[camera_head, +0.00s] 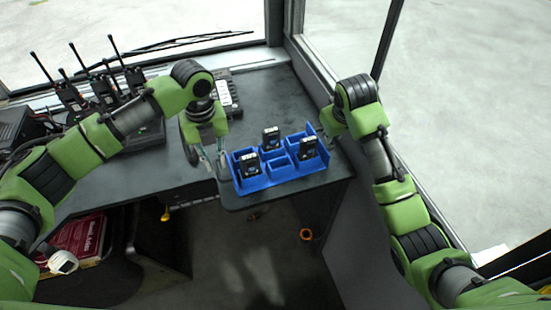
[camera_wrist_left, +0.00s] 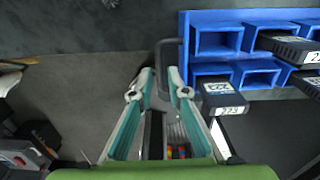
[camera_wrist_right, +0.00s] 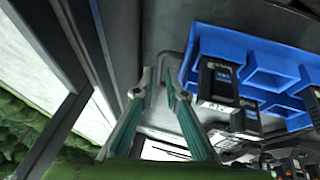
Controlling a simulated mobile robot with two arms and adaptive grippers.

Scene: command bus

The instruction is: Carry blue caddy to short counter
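The blue caddy (camera_head: 280,172) sits at the near right end of the dark counter (camera_head: 262,95). Dark labelled packs (camera_head: 271,138) stand in some of its compartments; other compartments are empty. My left gripper (camera_head: 212,160) is at the caddy's left end. In the left wrist view its fingers (camera_wrist_left: 161,75) stand apart, with the caddy's dark handle (camera_wrist_left: 166,44) between the tips. My right gripper (camera_head: 327,140) is at the right end, partly hidden in the head view. In the right wrist view its fingers (camera_wrist_right: 159,82) are apart on both sides of the other handle (camera_wrist_right: 172,55).
Several radios with antennas (camera_head: 105,92) stand at the counter's left. A small light-coloured device (camera_head: 228,97) lies behind the caddy. Windows and a window post (camera_head: 315,65) border the counter's back and right. A red book (camera_head: 82,240) lies below, at left.

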